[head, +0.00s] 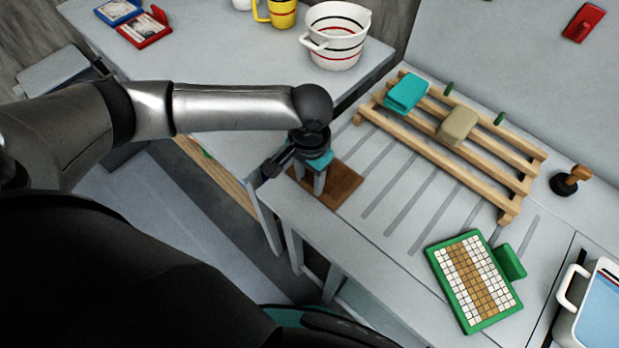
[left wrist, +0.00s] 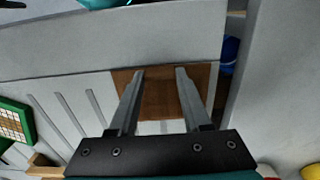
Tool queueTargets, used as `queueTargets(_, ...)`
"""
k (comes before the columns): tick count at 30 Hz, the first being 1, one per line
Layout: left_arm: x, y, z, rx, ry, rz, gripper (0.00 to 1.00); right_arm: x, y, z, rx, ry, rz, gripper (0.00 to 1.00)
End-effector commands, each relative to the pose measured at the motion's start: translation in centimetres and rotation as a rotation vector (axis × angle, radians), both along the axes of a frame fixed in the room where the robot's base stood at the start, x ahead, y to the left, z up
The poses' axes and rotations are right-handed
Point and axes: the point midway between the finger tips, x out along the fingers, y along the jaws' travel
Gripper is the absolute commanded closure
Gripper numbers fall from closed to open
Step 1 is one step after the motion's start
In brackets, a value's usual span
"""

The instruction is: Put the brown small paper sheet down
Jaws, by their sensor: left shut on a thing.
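The brown small paper sheet (head: 343,190) is at the left edge of the grey worktable in the head view, lying level with the top. Whether it rests on the table or is just above it I cannot tell. My left gripper (head: 303,182) points down at the sheet's left part and hides some of it. In the left wrist view the sheet (left wrist: 160,98) shows between and beyond the two fingers of the left gripper (left wrist: 160,72), which is shut on it with the fingers apart. My right gripper is not in view.
A wooden slatted rack (head: 480,150) holds a teal block (head: 407,92) and a beige block (head: 458,126). A green-framed mosaic panel (head: 432,262) lies in front, a stamp (head: 566,183) and a white bin (head: 570,290) to the right. A white bucket (head: 335,40) stands behind. Striped tabletop beside the sheet is clear.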

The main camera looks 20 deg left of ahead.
Motion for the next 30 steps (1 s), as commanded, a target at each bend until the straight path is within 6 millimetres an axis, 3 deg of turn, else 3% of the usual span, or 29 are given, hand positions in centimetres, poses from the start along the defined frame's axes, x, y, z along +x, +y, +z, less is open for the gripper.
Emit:
queueTargets(11, 0.03, -0.06, -0.46, -0.002, -0.002, -0.001, 1.0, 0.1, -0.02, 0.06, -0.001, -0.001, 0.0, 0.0)
queueTargets(12, 0.05, -0.06, -0.45, -0.002, -0.002, -0.002, 0.48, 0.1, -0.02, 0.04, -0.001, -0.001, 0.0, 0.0)
queueTargets(19, 0.05, -0.05, -0.43, -0.002, -0.002, -0.001, 0.23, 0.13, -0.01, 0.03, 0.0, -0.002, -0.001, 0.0)
queueTargets(30, 0.1, 0.0, 0.35, -0.001, -0.003, 0.0, 0.22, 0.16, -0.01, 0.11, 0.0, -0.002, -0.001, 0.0)
